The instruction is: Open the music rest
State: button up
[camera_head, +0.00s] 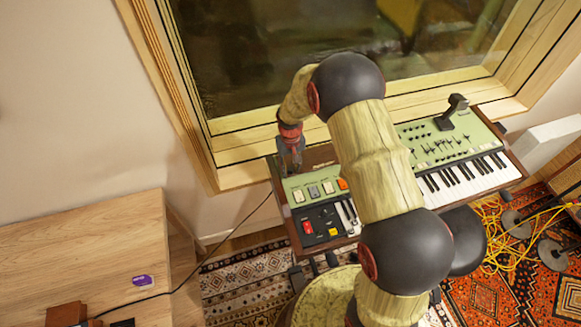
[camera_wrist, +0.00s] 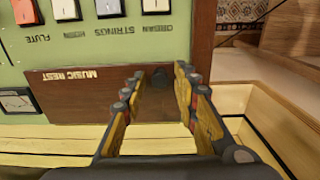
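The music rest is a dark brown wooden panel (camera_wrist: 75,92) with upside-down "MUSIC REST" lettering, along the back edge of the green keyboard. A small dark round knob (camera_wrist: 159,78) sits at its right end in the wrist view. My gripper (camera_wrist: 160,72) is open, with one finger on each side of the knob in the picture. Gaps show between the knob and both fingers; I cannot tell how far off it is in depth. In the head view my gripper (camera_head: 291,152) points down at the keyboard's back left corner, and the knob cannot be made out there.
The green keyboard (camera_head: 300,187) stands below a wood-framed window, whose sill (camera_head: 240,173) is close behind my gripper. My arm covers the keyboard's middle. A wooden desk (camera_head: 90,245) is at left. Yellow cables (camera_head: 510,240) lie on the rug at right.

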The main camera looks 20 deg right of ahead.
jog(key=c, duration=0.6)
grip_shut()
